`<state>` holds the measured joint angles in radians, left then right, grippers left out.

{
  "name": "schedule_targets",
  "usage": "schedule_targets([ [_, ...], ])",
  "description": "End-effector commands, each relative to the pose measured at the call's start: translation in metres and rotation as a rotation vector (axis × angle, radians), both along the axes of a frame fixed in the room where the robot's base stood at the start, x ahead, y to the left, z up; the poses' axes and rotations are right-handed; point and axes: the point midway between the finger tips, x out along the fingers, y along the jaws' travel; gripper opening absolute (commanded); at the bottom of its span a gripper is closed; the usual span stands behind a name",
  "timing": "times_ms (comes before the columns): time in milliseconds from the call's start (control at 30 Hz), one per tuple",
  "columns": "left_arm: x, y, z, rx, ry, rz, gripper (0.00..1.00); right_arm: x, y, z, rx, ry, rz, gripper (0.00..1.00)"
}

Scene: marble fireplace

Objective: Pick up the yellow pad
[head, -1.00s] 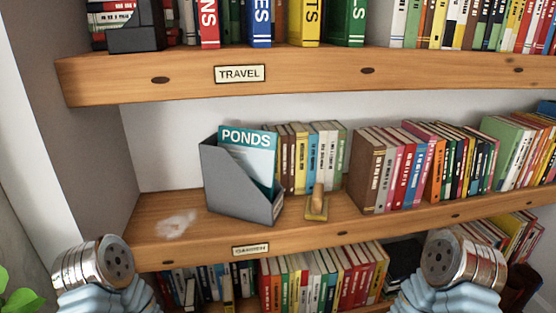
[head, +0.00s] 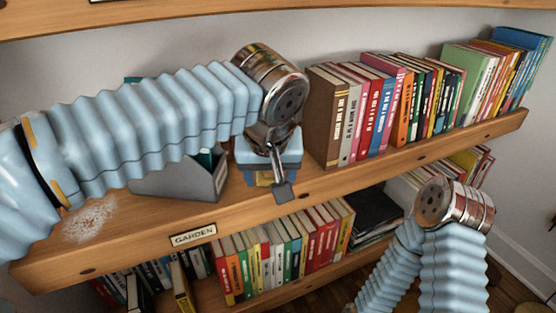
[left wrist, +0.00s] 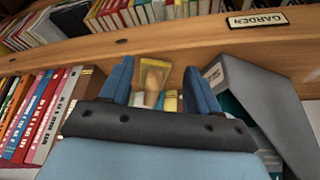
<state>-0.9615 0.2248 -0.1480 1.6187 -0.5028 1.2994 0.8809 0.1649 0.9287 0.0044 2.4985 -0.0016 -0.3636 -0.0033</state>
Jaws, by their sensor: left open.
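The yellow pad (left wrist: 151,98) is a small yellow block with a tan wooden handle on top, seen in the left wrist view standing on the shelf. My left gripper (left wrist: 159,68) is open, and its two blue fingers appear on either side of the pad, with gaps between. I cannot tell how deep the fingers reach around it. In the head view my left gripper (head: 266,178) hangs over the middle shelf and mostly hides the pad. My right arm is at the lower right, but its gripper is not visible.
A grey magazine file (head: 182,183) stands just left of my left gripper, partly behind my arm. A brown book (head: 326,118) starts the row close on the right. The wooden shelf (head: 120,235) has a pale smudge (head: 88,220) and bare room at its left.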

Motion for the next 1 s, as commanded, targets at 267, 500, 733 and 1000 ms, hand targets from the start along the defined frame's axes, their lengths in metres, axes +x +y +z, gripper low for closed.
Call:
schedule_targets([
  [267, 0.05, 0.001, 0.006, 0.004, 0.0, 0.011, 0.62, -0.001, 0.003, 0.011, 0.003, 0.002, 0.004, 0.61],
  [500, 0.096, 0.001, 0.005, 0.003, -0.001, 0.008, 0.62, -0.002, 0.006, 0.019, 0.009, 0.005, 0.01, 0.61],
  [733, 0.115, 0.001, 0.004, 0.002, 0.0, 0.007, 0.62, -0.003, 0.007, 0.023, 0.011, 0.005, 0.012, 0.61],
  [1000, 0.133, 0.001, -0.037, 0.003, 0.0, 0.006, 0.62, -0.002, 0.006, 0.017, 0.009, 0.005, 0.01, 0.61],
])
